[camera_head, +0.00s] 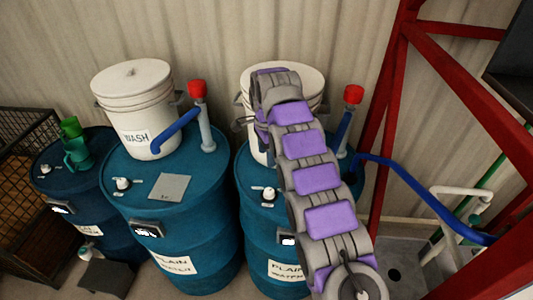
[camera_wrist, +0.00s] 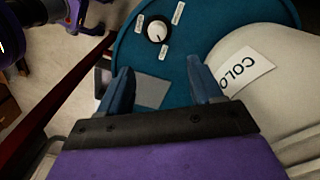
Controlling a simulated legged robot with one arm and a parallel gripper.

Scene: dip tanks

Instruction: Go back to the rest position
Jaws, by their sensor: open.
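My gripper (camera_wrist: 162,75) is open in the wrist view, its two dark blue fingers spread apart with nothing held between them. It is over the teal top of a drum (camera_wrist: 205,25), near a grey square plate (camera_wrist: 152,92) and a dial (camera_wrist: 158,30). A white bucket (camera_wrist: 285,85) with a label reading "COLO" is close on the right. In the head view my purple and grey arm stretches up and away over the right drum (camera_head: 255,190), across the right-hand white bucket (camera_head: 310,80). My fingers are not clear there.
A "WASH" bucket (camera_head: 135,110) stands on the middle drum (camera_head: 165,215). Green cups (camera_head: 76,153) sit on the left drum (camera_head: 55,185). Red-capped pipes (camera_head: 206,125) rise from the drums. A red frame (camera_head: 395,90) and blue pipe (camera_head: 430,200) are on the right; a wire cage (camera_head: 30,150) is left.

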